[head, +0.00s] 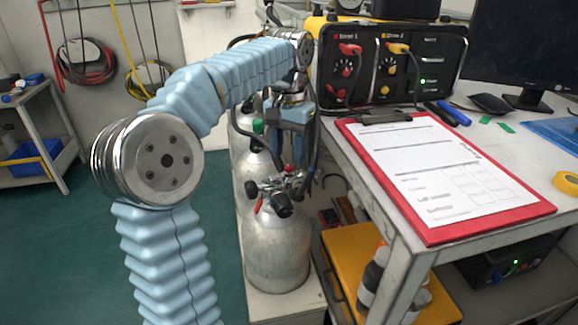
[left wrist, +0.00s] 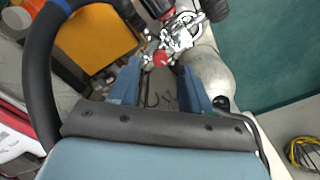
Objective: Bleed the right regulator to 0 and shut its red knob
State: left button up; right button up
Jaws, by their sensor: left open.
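The front grey cylinder (head: 277,250) stands upright and carries a metal valve and regulator assembly (head: 275,187) with black knobs and red parts. In the left wrist view, a red knob (left wrist: 160,58) sits on the silver regulator fittings, close to a round gauge (left wrist: 184,31). My left gripper (head: 290,125) hangs above and behind the front regulator in the head view. In the left wrist view its open fingers (left wrist: 158,82) point toward the red knob, with nothing held between them. Contact with the knob cannot be told. My right gripper is not in view. The gauge reading is too small to read.
More cylinders (head: 243,135) stand in a row behind. The table at the right holds a red clipboard (head: 450,232) and a black air panel (head: 390,62). A black hose (left wrist: 40,75) curves beside the left gripper. A yellow case (head: 360,262) lies below the table.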

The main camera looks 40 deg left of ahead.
aim_at(289, 166)
pick_arm(q)
jog(key=shift+f, duration=1.7)
jog(key=shift+c, duration=0.3)
grip_shut()
